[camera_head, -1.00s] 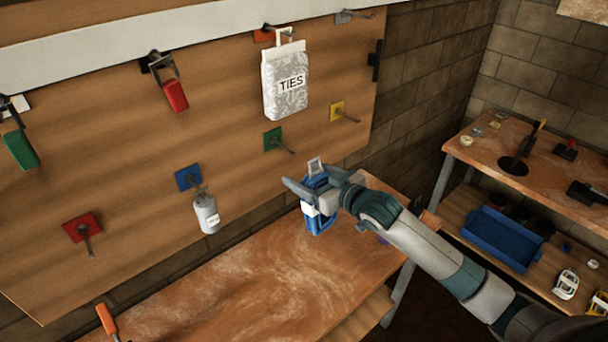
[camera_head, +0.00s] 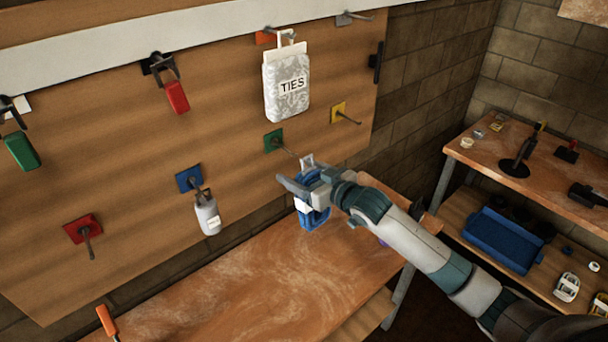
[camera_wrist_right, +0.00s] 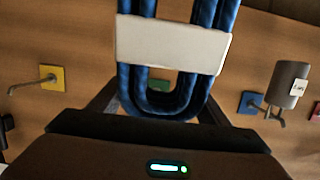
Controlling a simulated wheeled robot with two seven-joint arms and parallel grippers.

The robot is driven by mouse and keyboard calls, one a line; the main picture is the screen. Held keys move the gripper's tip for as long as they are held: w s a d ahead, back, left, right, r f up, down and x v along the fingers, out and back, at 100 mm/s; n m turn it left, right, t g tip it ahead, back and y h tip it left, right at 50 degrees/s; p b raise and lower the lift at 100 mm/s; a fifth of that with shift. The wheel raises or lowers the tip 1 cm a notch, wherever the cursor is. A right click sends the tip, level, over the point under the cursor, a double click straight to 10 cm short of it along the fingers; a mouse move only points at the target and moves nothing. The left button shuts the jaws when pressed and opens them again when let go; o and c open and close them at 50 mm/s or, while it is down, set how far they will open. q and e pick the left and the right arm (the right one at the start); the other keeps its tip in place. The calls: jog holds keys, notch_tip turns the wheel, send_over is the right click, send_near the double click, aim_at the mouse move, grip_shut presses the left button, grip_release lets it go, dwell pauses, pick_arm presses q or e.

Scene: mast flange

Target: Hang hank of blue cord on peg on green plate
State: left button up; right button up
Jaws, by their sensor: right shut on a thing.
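The hank of blue cord (camera_head: 318,217) has a white band around it and hangs upright from my right gripper (camera_head: 298,178), which is shut on it. The green plate (camera_head: 273,139) is on the wooden board, with its grey peg (camera_head: 288,151) sticking out towards me. The peg is bare. The gripper and hank are just right of and below the peg tip in the head view, apart from the board. In the wrist view the cord loop (camera_wrist_right: 170,107) and its white band (camera_wrist_right: 172,43) cover the middle; part of the green plate (camera_wrist_right: 158,86) shows through the loop.
A white TIES bag (camera_head: 287,85) hangs above the green plate. A yellow plate with a peg (camera_head: 340,112) is to the right. A bench (camera_head: 240,285) stands below the board.

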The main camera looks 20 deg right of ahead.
jog(key=shift+r+b+x, duration=0.2)
jog(key=shift+b+x, duration=0.5)
jog(key=shift+x, duration=0.75)
jog(key=shift+r+b+x, duration=0.15)
jog(key=shift+b+x, duration=0.5)
jog(key=shift+x, duration=0.8)
jog(key=shift+w+a+f, duration=0.1)
jog(key=shift+w+f, duration=0.1)
jog(key=shift+w, duration=0.35)
jog(key=shift+w+f, duration=0.1)
jog(key=shift+f, duration=0.05)
